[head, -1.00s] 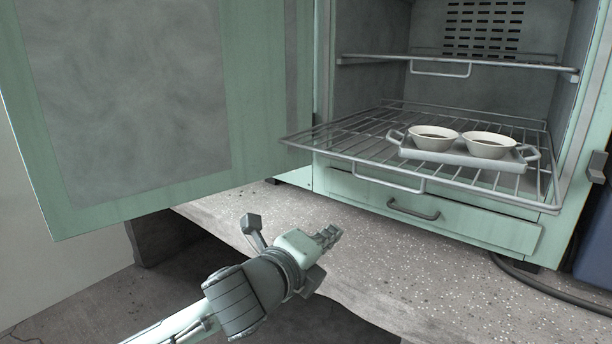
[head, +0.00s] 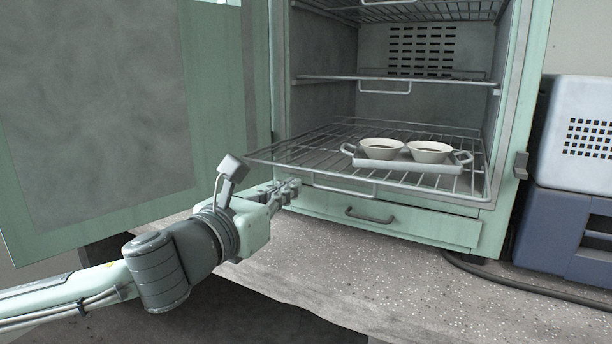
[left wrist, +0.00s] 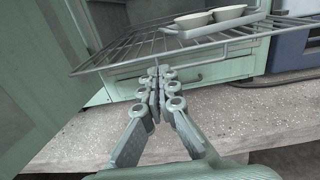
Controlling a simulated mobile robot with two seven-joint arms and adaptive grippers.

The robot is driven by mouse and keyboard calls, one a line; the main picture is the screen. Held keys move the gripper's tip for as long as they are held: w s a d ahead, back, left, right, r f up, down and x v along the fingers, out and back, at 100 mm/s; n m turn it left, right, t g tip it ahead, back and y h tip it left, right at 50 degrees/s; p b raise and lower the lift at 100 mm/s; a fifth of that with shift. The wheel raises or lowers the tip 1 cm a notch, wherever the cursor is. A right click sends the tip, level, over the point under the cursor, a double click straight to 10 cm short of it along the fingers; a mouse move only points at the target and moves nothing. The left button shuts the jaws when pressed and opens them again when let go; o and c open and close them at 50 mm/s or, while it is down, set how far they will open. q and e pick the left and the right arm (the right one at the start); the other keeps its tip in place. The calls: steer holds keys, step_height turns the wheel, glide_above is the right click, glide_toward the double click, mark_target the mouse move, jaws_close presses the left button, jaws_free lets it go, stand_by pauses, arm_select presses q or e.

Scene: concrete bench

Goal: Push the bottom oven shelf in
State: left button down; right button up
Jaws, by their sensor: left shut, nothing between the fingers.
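The bottom oven shelf (head: 300,157) is a wire rack sticking out of the pale green oven's front, with a loop handle on its front edge. It also shows in the left wrist view (left wrist: 130,52). A grey tray (head: 405,165) with two white bowls (head: 381,148) rests on it. My left gripper (head: 292,187) is shut and empty, just below and in front of the shelf's left front part. In the left wrist view its fingertips (left wrist: 160,75) point toward the shelf's front edge. Whether they touch it I cannot tell. My right gripper is not in view.
The oven door (head: 95,110) stands open at the left, close to my left arm. A middle shelf (head: 420,79) sits inside the oven. A drawer (head: 420,222) is below. A white and blue box (head: 575,150) stands at the right. The bench top (head: 350,270) in front is clear.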

mark_target(316, 172)
arm_select(q)
steer(key=x, duration=0.6)
steer(key=shift+w+d, duration=0.2)
steer(key=shift+w, duration=0.1)
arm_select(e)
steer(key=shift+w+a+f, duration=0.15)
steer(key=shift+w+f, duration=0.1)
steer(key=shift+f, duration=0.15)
